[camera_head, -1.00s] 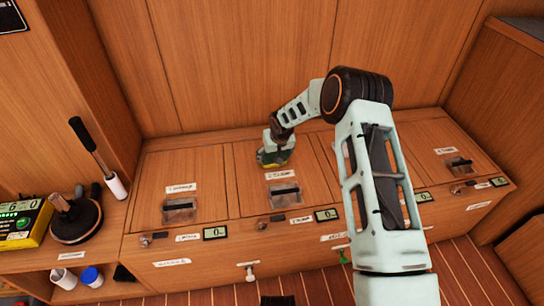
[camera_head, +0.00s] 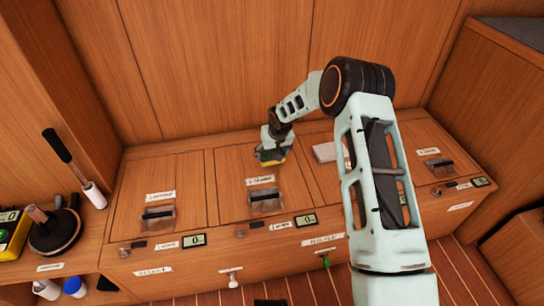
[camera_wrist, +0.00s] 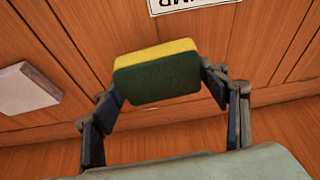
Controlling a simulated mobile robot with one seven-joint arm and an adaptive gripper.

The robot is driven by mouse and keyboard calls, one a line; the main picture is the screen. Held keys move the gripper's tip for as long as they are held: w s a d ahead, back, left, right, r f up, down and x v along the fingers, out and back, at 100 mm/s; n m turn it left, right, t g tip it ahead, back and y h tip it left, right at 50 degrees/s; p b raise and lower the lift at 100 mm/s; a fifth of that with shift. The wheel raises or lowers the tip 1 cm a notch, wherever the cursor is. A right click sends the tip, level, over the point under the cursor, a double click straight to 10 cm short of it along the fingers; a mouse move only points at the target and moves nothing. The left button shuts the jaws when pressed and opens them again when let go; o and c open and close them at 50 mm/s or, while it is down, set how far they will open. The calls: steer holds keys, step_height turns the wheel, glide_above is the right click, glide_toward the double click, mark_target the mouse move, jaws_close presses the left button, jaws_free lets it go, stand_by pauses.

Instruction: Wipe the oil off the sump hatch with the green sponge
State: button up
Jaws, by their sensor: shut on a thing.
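The green sponge (camera_head: 270,157), dark green with a yellow layer, is between the fingers of my gripper (camera_head: 268,152). In the wrist view the sponge (camera_wrist: 155,78) is gripped at its two ends by my gripper (camera_wrist: 160,85). It is over the rear right part of the second wooden hatch from the left (camera_head: 235,170). That hatch's label, upside down in the wrist view, appears to end in "UMP", so it looks like the sump hatch. I cannot tell whether the sponge touches the wood. No oil is clearly visible; the sponge and gripper hide part of the hatch.
A pale block (camera_head: 325,152) lies on the hatch to the right, partly beside my arm. A recessed latch (camera_head: 265,199) is at the hatch's front. A plunger (camera_head: 54,230), a white-ended roller tool (camera_head: 95,195) and a yellow device (camera_head: 12,230) stand at left.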

steer(key=shift+r+p, duration=1.15)
steer(key=shift+r, duration=1.35)
